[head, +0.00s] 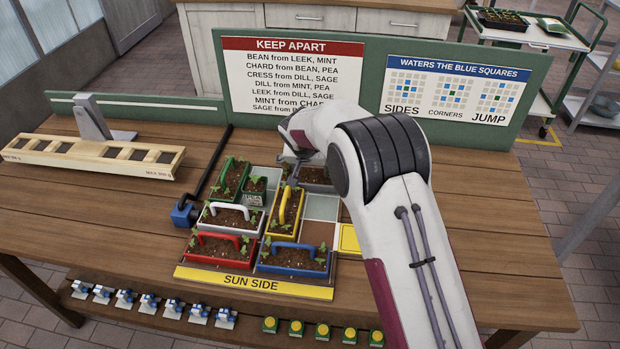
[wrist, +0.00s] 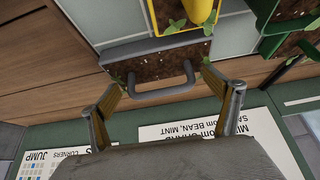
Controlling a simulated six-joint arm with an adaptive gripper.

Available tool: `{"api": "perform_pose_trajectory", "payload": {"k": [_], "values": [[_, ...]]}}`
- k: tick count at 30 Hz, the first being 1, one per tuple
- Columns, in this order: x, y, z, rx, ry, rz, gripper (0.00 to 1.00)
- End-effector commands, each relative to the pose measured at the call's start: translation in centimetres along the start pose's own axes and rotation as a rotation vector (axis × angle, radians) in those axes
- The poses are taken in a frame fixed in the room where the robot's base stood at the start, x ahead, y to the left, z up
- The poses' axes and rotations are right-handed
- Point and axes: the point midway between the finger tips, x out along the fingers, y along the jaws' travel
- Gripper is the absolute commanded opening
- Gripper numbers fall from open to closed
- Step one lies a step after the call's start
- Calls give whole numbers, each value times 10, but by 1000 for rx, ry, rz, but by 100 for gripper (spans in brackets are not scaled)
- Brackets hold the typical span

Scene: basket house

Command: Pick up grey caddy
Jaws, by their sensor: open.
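The grey caddy (wrist: 160,47) is a trough of dark soil with small seedlings and a grey loop handle (wrist: 165,92) in the wrist view. In the head view, the grey caddy (head: 318,187) is at the back of the planting grid, partly hidden by my arm. My gripper (wrist: 168,84) is open, with one finger on each side of the handle in the wrist view. Whether the fingers touch it I cannot tell. In the head view, my gripper (head: 292,172) is above the back of the grid, its fingertips hard to make out.
A yellow caddy (head: 284,212) stands just in front. Green (head: 231,177), white (head: 231,218), red (head: 220,245) and blue (head: 293,260) caddies crowd the grid. A green sign board (head: 365,82) stands close behind. A wooden planter rail (head: 95,157) lies at left. The table's right side is clear.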

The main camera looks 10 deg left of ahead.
Motion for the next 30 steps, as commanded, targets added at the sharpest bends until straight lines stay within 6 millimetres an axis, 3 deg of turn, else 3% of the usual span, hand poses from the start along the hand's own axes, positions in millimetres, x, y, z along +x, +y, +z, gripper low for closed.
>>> {"api": "perform_pose_trajectory", "payload": {"k": [20, 26, 30], "values": [[8, 0, 0, -1, 1, -1, 89], [8, 0, 0, -1, 1, -1, 43], [8, 0, -1, 0, 2, -1, 41]]}}
